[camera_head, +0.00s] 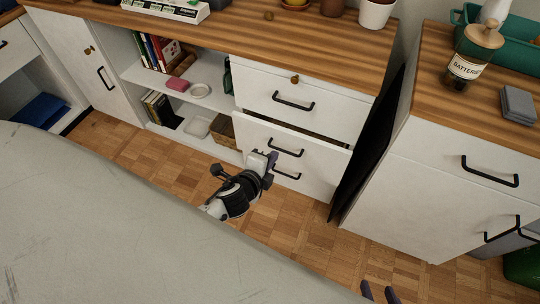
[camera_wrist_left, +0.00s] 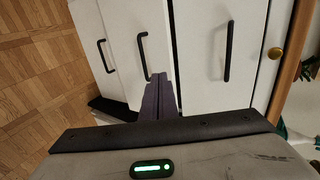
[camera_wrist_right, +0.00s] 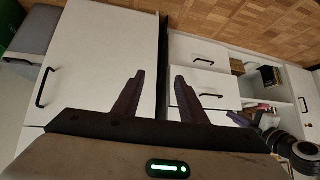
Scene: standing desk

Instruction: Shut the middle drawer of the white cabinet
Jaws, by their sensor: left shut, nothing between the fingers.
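The white cabinet (camera_head: 322,78) has a wooden top and a column of drawers with black handles. Its middle drawer (camera_head: 318,151) is partly pulled out, with a dark gap above its front, below the shut top drawer. It also shows in the left wrist view (camera_wrist_left: 130,20) and the right wrist view (camera_wrist_right: 225,86). My left gripper (camera_head: 271,163) is shut and empty at the middle drawer's front, near its handle; I cannot tell whether it touches. Its fingers (camera_wrist_left: 160,92) are together in the left wrist view. My right gripper (camera_wrist_right: 159,88) is open and empty, away from the drawer.
A dark flat panel (camera_head: 370,145) stands between the cabinet and another white unit (camera_head: 450,170) at right. Open shelves (camera_head: 200,95) with books and dishes are left of the drawers. A grey surface (camera_head: 110,220) fills the foreground. The parquet floor before the drawers is clear.

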